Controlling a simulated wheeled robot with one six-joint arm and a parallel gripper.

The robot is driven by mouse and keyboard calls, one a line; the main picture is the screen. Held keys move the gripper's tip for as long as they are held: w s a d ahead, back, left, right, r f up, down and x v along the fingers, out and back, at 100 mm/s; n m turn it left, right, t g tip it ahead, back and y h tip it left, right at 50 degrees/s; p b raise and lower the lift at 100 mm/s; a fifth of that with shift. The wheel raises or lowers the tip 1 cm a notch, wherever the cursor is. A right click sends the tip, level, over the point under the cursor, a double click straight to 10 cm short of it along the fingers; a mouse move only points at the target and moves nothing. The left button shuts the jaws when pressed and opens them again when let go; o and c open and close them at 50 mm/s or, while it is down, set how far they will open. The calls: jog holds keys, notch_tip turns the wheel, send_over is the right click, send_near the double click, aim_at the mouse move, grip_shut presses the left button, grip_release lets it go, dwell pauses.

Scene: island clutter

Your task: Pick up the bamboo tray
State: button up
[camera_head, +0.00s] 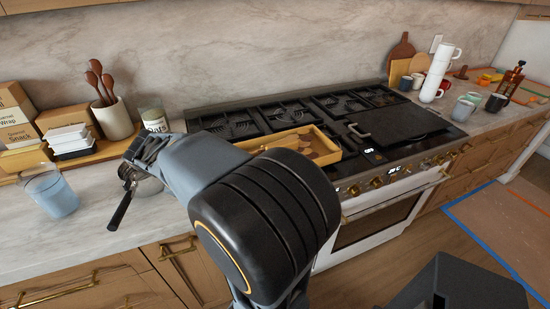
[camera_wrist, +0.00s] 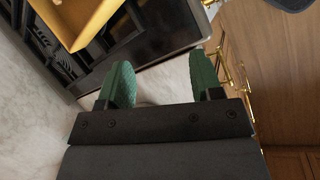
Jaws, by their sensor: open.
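The bamboo tray (camera_head: 331,156) is a shallow, light wooden tray lying on the stove's front left part, with wooden utensils in it. My arm hides its left part in the head view. In the wrist view a corner of the tray (camera_wrist: 75,42) shows at the top left, beyond the fingertips. My gripper (camera_wrist: 162,75) is open, its two green fingers apart with nothing held between them. It is clear of the tray. In the head view the dark end of my arm is over the counter left of the stove; the fingers cannot be made out there.
A black-handled pot (camera_head: 120,211) is by my arm's end. A blue glass (camera_head: 52,194), a utensil crock (camera_head: 113,119) and boxes stand on the left counter. A black griddle (camera_head: 398,125) lies right of the tray. White stacked cups (camera_head: 438,72) stand farther right.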

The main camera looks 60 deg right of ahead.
aim_at(271, 146)
jog(key=d+n+g+h, duration=0.1)
jog(key=d+g, duration=0.1)
jog(key=d, duration=0.4)
jog(key=w+d+n+g+h, duration=0.1)
jog(key=d+n+g+h, duration=0.1)
jog(key=d, duration=0.4)
jog(key=w+d+n+g+h+b, duration=0.1)
jog(key=d+n+g+h, duration=0.1)
jog(key=d, duration=0.4)
jog(key=shift+w+d+r+g, duration=0.1)
jog(key=shift+w+r+g, duration=0.05)
jog(key=shift+w+g, duration=0.15)
jog(key=shift+h, duration=0.3)
jog(key=x, duration=0.8)
jog(key=shift+d+r, duration=0.1)
jog(key=shift+r, duration=0.1)
jog(key=shift+p+x, duration=0.45)
jog(key=shift+x, duration=2.5)
jog(key=shift+w, duration=0.1)
grip_shut()
